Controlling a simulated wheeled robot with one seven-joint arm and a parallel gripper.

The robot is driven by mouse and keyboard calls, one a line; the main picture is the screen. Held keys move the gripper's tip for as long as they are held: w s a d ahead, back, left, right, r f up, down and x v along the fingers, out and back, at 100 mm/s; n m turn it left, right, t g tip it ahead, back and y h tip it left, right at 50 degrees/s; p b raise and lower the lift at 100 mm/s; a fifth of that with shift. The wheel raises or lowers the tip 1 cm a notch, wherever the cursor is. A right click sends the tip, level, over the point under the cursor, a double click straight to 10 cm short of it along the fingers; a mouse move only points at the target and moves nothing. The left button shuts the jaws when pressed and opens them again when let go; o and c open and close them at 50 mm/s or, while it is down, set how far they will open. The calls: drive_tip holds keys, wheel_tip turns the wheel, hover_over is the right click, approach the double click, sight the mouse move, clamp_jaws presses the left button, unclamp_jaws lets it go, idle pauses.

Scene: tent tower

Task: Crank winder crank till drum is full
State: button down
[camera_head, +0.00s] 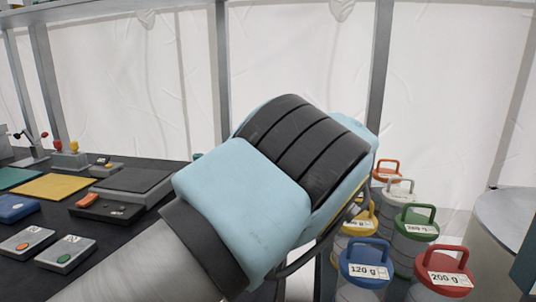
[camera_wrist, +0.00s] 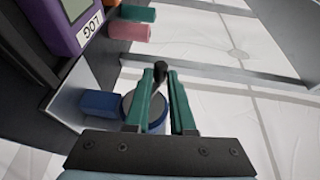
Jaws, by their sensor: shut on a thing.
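In the wrist view, the two green fingers of my gripper (camera_wrist: 161,80) are closed around a small dark knob (camera_wrist: 160,67), which looks like the winder crank's handle. Behind and between the fingers is a round grey-topped blue body (camera_wrist: 130,106), partly hidden, which may be the winder's drum. A blue block (camera_wrist: 98,103) is beside it on the left. How full the drum is cannot be told. In the head view, my own arm covers the middle, and my gripper, the crank and the winder are hidden behind it.
Several lidded weight jars, including a blue one (camera_head: 366,268) and a red one (camera_head: 445,265), stand right of my arm. A dark table (camera_head: 130,238) with button boxes and panels is at left. A purple LOG device (camera_wrist: 75,25) shows in the wrist view.

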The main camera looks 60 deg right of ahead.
idle(0.3)
drive_tip(key=c, duration=0.8)
unclamp_jaws()
drive_tip(key=shift+o, duration=0.2)
drive_tip(key=s+b, duration=0.2)
drive_tip(key=s, duration=0.8)
drive_tip(key=shift+s+a+r, duration=0.35)
drive_tip(key=shift+a+r, duration=0.05)
